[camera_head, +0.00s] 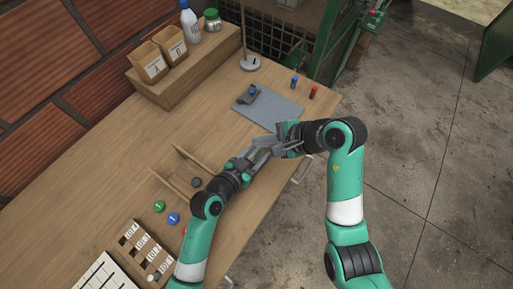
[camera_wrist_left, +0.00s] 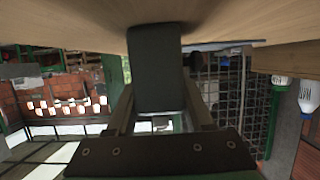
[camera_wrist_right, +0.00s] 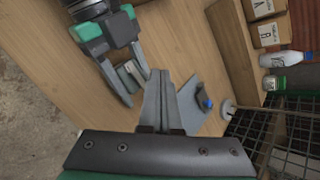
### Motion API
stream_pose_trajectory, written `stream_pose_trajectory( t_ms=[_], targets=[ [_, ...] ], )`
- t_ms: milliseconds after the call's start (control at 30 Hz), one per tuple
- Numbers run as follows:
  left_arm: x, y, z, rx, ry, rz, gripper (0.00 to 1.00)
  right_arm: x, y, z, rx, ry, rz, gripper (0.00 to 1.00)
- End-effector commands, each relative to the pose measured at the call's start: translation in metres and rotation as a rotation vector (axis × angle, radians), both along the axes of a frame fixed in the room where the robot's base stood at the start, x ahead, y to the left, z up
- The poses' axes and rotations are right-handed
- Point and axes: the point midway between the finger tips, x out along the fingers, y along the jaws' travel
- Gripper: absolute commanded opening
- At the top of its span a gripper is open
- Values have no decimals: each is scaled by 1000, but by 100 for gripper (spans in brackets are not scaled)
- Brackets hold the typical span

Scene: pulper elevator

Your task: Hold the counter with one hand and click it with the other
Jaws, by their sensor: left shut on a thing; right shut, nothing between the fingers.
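The counter is a small dark grey block (camera_wrist_left: 155,75) between the fingers of my left gripper, filling the middle of the left wrist view. In the right wrist view the counter (camera_wrist_right: 133,70) shows a pale face between those fingers. My left gripper (camera_head: 264,152) is shut on it above the table's front edge, and it also shows in the right wrist view (camera_wrist_right: 128,78). My right gripper (camera_head: 274,142) is shut and empty, its fingertips close beside the counter. The fingers (camera_wrist_right: 160,75) overlap the counter's surroundings in view, and I cannot tell whether they touch it.
A grey mat (camera_head: 278,108) with a blue-topped item lies behind the grippers. Small blue (camera_head: 294,82) and red (camera_head: 313,92) items stand beside it. A wooden divider (camera_head: 173,183), coloured discs (camera_head: 159,206) and a slotted board (camera_head: 146,250) lie left. Labelled boxes (camera_head: 150,65) stand at the back.

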Motion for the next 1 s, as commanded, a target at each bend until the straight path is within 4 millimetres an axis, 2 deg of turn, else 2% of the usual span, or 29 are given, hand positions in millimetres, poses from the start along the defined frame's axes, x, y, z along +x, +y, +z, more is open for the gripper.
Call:
stream_pose_trajectory(
  t_ms=[300,867,900,1000],
  targets=[
    [0,0,0,-1,-1,0,0,-1,1,28,0,-1,0,0],
    [0,0,0,-1,-1,0,0,-1,1,28,0,0,0,0],
    [0,0,0,-1,-1,0,59,-1,1,28,0,0,0,0],
    [0,0,0,-1,-1,0,77,-1,1,28,0,0,0,0]
  ],
)
